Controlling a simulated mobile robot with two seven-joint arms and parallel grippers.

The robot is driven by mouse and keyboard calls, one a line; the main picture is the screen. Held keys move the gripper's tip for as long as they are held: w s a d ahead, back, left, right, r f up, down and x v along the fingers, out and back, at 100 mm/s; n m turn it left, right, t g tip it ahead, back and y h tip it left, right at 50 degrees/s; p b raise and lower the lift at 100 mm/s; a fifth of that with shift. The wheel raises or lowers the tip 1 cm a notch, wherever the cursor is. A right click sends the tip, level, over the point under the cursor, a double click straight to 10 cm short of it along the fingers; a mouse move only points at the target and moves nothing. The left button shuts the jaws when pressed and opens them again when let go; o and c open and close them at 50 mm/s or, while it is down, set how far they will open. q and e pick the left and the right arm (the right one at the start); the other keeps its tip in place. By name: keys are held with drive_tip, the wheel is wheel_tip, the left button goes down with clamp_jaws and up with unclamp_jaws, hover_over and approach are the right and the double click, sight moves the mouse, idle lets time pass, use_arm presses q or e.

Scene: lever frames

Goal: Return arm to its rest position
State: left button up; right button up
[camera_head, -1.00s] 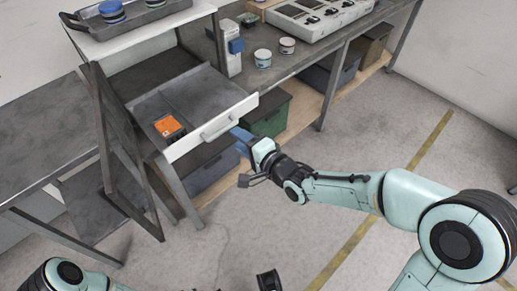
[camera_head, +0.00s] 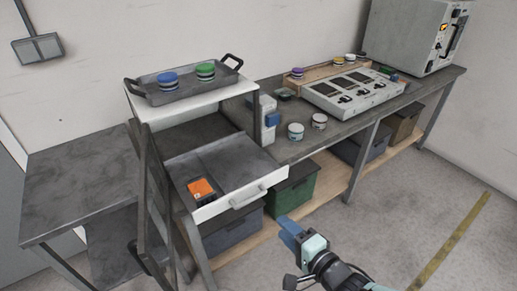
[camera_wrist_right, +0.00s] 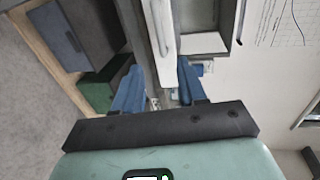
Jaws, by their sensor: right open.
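My right gripper (camera_head: 288,234) shows at the lower middle of the head view, in front of the open drawer (camera_head: 225,180) and clear of its handle (camera_head: 246,197). Its blue fingers also show in the right wrist view (camera_wrist_right: 160,90), apart from each other with nothing held between them. The right arm comes in from the bottom edge, mostly out of view. An orange-topped box (camera_head: 201,189) lies in the drawer. My left gripper is not seen in the head view now.
A tray (camera_head: 190,92) with a blue and a green container stands on the upper shelf. The workbench (camera_head: 345,125) holds two small jars (camera_head: 296,131) and a panel device (camera_head: 352,95). Bins (camera_head: 290,188) sit below. The floor at the lower right is open.

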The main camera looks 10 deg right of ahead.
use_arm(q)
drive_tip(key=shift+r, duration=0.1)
use_arm(e)
drive_tip(key=s+f+n+g+h+p, duration=0.1)
drive_tip(key=s+f+n+g+p, duration=0.25)
drive_tip(key=f, duration=0.65)
drive_tip(key=s+f+g+h+p, duration=0.1)
drive_tip(key=s+f+g+p, duration=0.25)
drive_tip(key=f+p, duration=0.4)
use_arm(q)
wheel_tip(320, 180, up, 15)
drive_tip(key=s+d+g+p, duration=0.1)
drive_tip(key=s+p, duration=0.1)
drive_tip(key=p, duration=0.2)
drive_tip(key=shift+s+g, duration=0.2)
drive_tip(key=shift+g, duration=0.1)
use_arm(e)
drive_tip(key=s+a+f+n+g, duration=0.1)
drive_tip(key=s+f+n+g, duration=0.2)
drive_tip(key=s, duration=0.5)
drive_tip(key=s+a+f+n+g, duration=0.2)
drive_tip(key=s+f+n+g, duration=0.1)
drive_tip(key=s+f+g, duration=0.2)
drive_tip(key=s+f, duration=0.2)
drive_tip(key=s, duration=0.2)
drive_tip(key=shift+s, duration=0.3)
